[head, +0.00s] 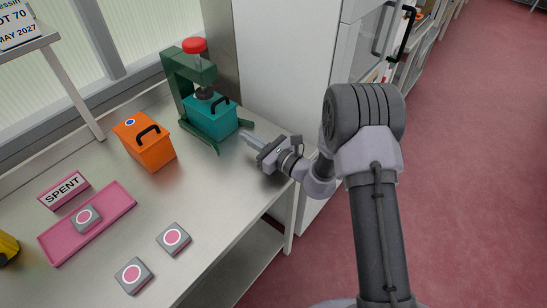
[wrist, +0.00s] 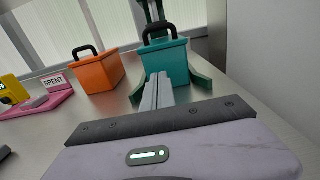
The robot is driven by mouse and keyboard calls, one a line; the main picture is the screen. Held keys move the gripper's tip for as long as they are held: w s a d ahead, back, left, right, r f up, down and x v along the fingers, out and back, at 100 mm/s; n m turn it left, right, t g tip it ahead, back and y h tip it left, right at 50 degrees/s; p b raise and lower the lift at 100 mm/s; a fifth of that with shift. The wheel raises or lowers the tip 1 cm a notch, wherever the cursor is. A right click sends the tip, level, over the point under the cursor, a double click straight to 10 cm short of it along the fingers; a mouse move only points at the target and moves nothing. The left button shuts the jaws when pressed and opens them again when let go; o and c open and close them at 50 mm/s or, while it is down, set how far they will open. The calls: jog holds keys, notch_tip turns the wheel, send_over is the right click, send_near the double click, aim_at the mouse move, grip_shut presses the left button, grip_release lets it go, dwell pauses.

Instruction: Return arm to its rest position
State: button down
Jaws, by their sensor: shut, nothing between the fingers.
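My gripper (head: 246,137) is over the right end of the metal bench, with its fingers pointing left. In the wrist view its fingers (wrist: 158,92) lie together with nothing between them. The teal box (head: 211,118) with a black handle stands in the green press just beyond the fingertips. The teal box also shows ahead of the fingers in the wrist view (wrist: 167,62). I cannot tell whether the fingertips touch anything. My arm reaches in from the lower right of the head view, bent at the elbow.
The green press (head: 177,80) has a red knob. An orange box (head: 146,141) stands left of it. A pink tray (head: 113,213) holds one grey block (head: 87,218) beside a SPENT sign (head: 63,190). Two more blocks (head: 173,238) lie on the bench (head: 215,195). A white cabinet (head: 285,60) stands behind.

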jog(key=v, duration=0.3)
jog(key=p+v, duration=0.1)
jog(key=v, duration=0.3)
jog(key=shift+w+d, duration=0.25)
jog(key=shift+w, duration=0.15)
jog(key=s+a+r+n+g+y, duration=0.2)
jog(key=s+a+r+n+g, duration=0.3)
jog(key=s+r+n+g, duration=0.45)
jog(key=s+d+r+n+g+h, duration=0.2)
jog(key=s+r+n+h, duration=0.3)
jog(key=s, duration=0.6)
jog(key=s+d+r+n+t+h, duration=0.2)
jog(key=s+d+n+t+h, duration=0.1)
jog(key=d, duration=0.4)
jog(key=s+d+r+n+t+h, duration=0.2)
jog(key=s+d+h, duration=0.3)
jog(key=d, duration=0.3)
jog(key=shift+d+n+t+h, duration=0.25)
jog(key=shift+n+t+h, duration=0.4)
jog(key=shift+n, duration=0.2)
jog(key=shift+s, duration=0.1)
